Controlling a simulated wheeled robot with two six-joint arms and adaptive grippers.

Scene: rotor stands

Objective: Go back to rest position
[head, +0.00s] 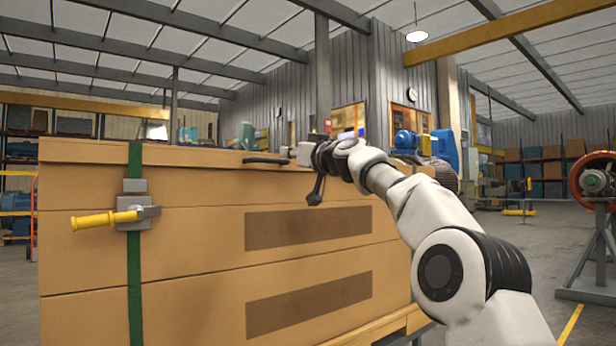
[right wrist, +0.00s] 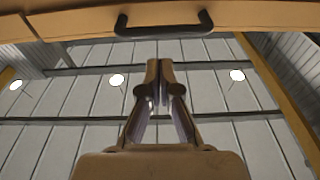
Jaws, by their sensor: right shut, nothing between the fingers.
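My right arm comes in from the lower right of the head view and reaches up to the top edge of a large tan crate (head: 200,250). My right gripper (head: 304,154) is small and partly hidden at the end of this arm. In the right wrist view the right gripper (right wrist: 159,72) has its two fingers together, with nothing between them. A black handle (right wrist: 165,27) on the crate lies just beyond the fingertips, apart from them in the picture. My left gripper is in neither view.
A green strap (head: 135,270) with a yellow-handled buckle (head: 105,219) runs down the crate's front. A grey stand (head: 590,280) with an orange-rimmed rotor (head: 594,175) stands at the far right. Open floor lies between my right arm and that stand.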

